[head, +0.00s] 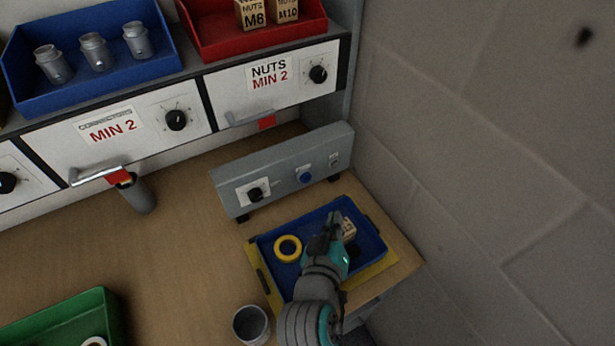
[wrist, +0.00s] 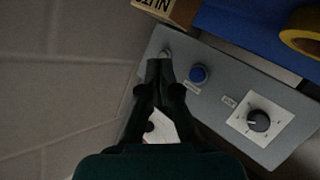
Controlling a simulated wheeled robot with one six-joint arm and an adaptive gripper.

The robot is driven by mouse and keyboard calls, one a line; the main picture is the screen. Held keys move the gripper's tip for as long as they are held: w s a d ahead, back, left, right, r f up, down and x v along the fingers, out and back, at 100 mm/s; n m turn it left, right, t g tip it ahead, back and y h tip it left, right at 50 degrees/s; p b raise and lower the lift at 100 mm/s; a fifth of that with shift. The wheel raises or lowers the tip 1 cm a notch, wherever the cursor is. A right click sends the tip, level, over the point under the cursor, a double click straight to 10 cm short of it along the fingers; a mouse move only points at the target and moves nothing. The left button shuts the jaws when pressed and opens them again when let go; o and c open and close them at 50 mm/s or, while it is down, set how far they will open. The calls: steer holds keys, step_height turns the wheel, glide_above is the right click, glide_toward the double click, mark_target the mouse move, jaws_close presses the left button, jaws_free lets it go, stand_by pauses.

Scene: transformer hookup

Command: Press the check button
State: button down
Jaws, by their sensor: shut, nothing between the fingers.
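A grey control panel (head: 283,165) stands on the bench at the back right. It carries a round blue button (head: 305,175), a black knob (head: 257,193) and a small fitting (head: 334,159) at its right end. The labels are too small to read, so I cannot tell which is named check. My gripper (head: 333,222) is shut and empty, over the blue tray in front of the panel. In the wrist view, my fingertips (wrist: 160,64) overlap the panel's end near the small fitting (wrist: 165,53). The blue button (wrist: 199,74) is to their right, uncovered.
The blue tray (head: 262,246) holds a yellow ring (head: 288,248) and a nuts box (head: 348,230). A grey wall (head: 480,170) stands close on the right. Drawers (head: 145,125) are behind the panel. A grey cup (head: 251,325) stands in front.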

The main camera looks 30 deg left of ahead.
steer(key=w+a, duration=0.4)
steer(key=a, duration=0.3)
steer(key=shift+w+a, duration=0.15)
steer(key=shift+a, duration=0.05)
steer(key=shift+a, duration=0.1)
stand_by(1.4)
steer(key=shift+w+a, duration=0.2)
steer(key=shift+a, duration=0.05)
steer(key=shift+w+a, duration=0.25)
steer(key=shift+a, duration=0.15)
stand_by(0.8)
steer(key=shift+s+d, duration=0.1)
steer(key=shift+d, duration=0.05)
steer(key=shift+s+d, duration=0.35)
steer(key=shift+d, duration=0.25)
stand_by(0.3)
steer(key=shift+s+d, duration=0.45)
steer(key=shift+d, duration=0.25)
steer(key=shift+s+d, duration=0.4)
steer(key=shift+d, duration=0.35)
steer(key=shift+s+d, duration=0.45)
steer(key=shift+d, duration=0.25)
